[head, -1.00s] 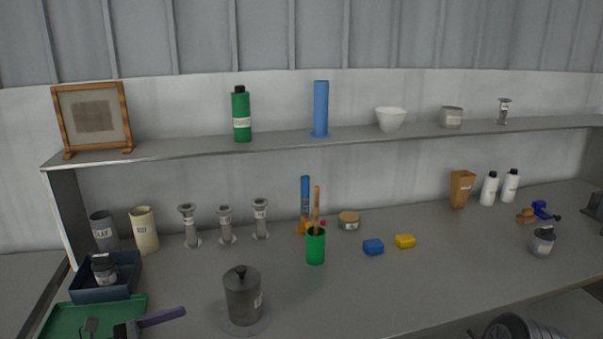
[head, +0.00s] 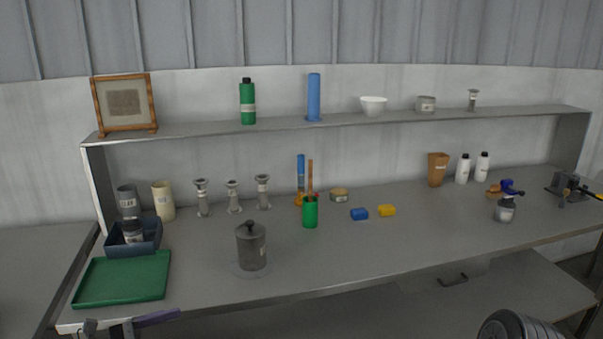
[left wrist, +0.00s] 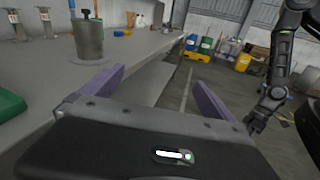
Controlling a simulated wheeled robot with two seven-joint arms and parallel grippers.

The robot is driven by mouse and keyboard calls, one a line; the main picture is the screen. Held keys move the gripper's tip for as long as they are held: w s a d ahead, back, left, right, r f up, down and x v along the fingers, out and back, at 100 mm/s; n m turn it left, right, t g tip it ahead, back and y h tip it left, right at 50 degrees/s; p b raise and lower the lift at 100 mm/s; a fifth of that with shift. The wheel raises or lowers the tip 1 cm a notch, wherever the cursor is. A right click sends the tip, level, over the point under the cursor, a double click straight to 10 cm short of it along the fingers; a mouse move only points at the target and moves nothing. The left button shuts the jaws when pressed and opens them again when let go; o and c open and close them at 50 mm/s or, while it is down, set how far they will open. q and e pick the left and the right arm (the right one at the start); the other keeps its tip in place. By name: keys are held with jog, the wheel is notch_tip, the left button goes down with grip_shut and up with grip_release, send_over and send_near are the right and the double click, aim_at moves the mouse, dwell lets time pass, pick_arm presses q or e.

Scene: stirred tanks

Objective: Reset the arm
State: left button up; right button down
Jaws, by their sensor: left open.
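My left gripper (left wrist: 152,92) shows in the left wrist view with its two purple fingers spread wide and nothing between them. In the head view only part of the left gripper (head: 150,321) shows at the bottom left, low in front of the bench's front edge, below the green tray. In the left wrist view the grey lidded pot (left wrist: 88,40) stands on the bench beyond the left finger, apart from it.
The grey bench (head: 330,255) holds a green tray (head: 125,280), a blue bin (head: 150,237), a lidded pot (head: 251,246), a green cup (head: 310,212) and blue and yellow blocks. A shelf (head: 330,122) runs above. The bench's front middle is clear. Floor shows beyond (left wrist: 185,110).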

pick_arm(q)
jog(key=s+d+f+m+g+y, duration=0.1)
jog(key=s+f+m+g+y, duration=0.2)
jog(key=f, duration=0.6)
jog(key=s+d+f+m+g+y, duration=0.1)
jog(key=s+f+m+y, duration=0.15)
jog(key=s+f, duration=0.45)
jog(key=s+d+f+m+g+y, duration=0.2)
jog(key=f+m+y, duration=0.15)
jog(key=f, duration=0.75)
jog(key=s+d+f+m+g, duration=0.1)
jog(key=s+d+f+m, duration=0.1)
jog(key=s+d+m, duration=0.4)
jog(key=s+d+f+m+g+y, duration=0.1)
jog(key=s+d+f+m, duration=0.1)
jog(key=s+d+m, duration=0.4)
jog(key=s+d, duration=0.2)
jog(key=d, duration=0.2)
jog(key=shift+s+f+m+y, duration=0.2)
jog(key=shift+f+m+y, duration=0.05)
jog(key=shift+m+y, duration=0.05)
